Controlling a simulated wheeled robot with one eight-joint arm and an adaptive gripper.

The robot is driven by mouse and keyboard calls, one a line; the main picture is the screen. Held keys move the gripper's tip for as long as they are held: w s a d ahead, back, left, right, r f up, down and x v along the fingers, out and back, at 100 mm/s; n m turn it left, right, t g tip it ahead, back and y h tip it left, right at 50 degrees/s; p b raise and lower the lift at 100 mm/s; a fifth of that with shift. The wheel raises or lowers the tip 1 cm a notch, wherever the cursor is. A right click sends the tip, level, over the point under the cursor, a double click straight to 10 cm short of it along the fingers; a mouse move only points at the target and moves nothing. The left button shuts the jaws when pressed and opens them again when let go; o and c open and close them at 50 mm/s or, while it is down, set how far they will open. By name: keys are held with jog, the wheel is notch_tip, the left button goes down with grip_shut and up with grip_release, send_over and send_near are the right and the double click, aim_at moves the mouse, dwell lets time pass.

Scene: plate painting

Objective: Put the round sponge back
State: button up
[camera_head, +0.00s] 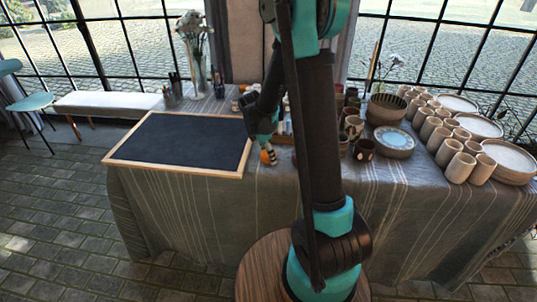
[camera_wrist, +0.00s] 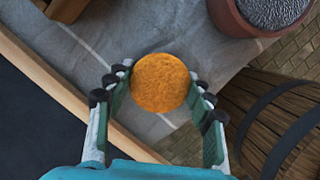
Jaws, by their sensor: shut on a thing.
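The round sponge (camera_wrist: 160,83) is an orange-yellow disc in the middle of the wrist view. My gripper (camera_wrist: 160,88) is shut on it, with a finger against each side. In the head view my gripper (camera_head: 268,150) points down near the front edge of the table, just right of the framed dark board, and the sponge (camera_head: 268,158) shows small and orange at its fingertips. The sponge is over the grey cloth; I cannot tell its exact height above it.
The wood-framed dark board (camera_head: 180,138) lies left of my gripper. Cups (camera_head: 460,167), stacked plates (camera_head: 510,160) and a bowl (camera_head: 385,109) crowd the table's right. In the wrist view, a reddish round pot (camera_wrist: 232,18) is at top right and a wooden barrel (camera_wrist: 250,100) at right.

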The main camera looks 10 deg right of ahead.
aim_at(262, 155)
jog(key=shift+f, duration=0.15)
jog(key=o, duration=1.1)
jog(key=w+v, duration=0.1)
jog(key=v, duration=1)
jog(key=s+d+f+m+t+y, duration=0.1)
jog(key=s+d+m, duration=0.1)
jog(key=s+m, duration=0.5)
jog(key=s+d+f+m+t+y, duration=0.1)
jog(key=s+d+f+m, duration=0.1)
jog(key=s+m, duration=0.5)
jog(key=s+d+f+m+t, duration=0.1)
jog(key=s+d+f+m, duration=0.1)
jog(key=s+m, duration=0.5)
jog(key=shift+s+d+f+y, duration=0.1)
jog(key=shift+s+d+y, duration=0.3)
jog(key=shift+s, duration=0.2)
